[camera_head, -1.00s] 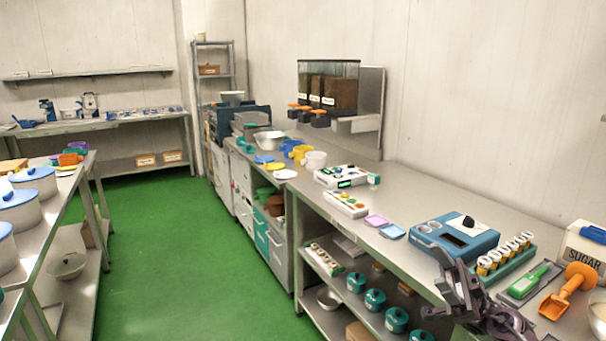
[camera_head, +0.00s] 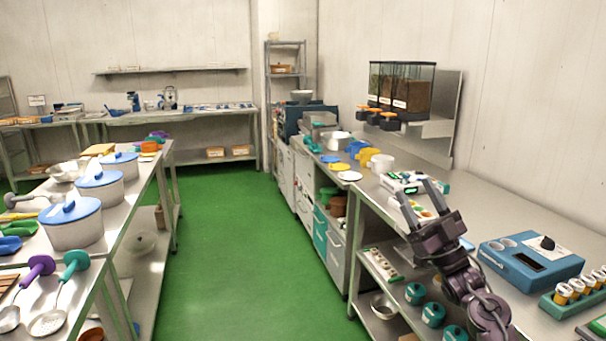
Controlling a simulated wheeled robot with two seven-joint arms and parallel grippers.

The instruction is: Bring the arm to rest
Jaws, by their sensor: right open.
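My right gripper (camera_head: 420,204) is raised over the front edge of the right steel counter (camera_head: 470,213). Its two fingers are spread apart and point up and away, with nothing between them. Behind the fingers, a white device with colored buttons (camera_head: 424,213) is partly hidden. My right arm comes up from the lower right. My left gripper is not in view.
A blue device with a black knob (camera_head: 530,262) and a rack of several vials (camera_head: 575,292) stand right of the arm. Teal pots (camera_head: 433,313) sit on the shelf below. Lidded pots (camera_head: 75,222) line the left table. The green floor (camera_head: 232,250) between is clear.

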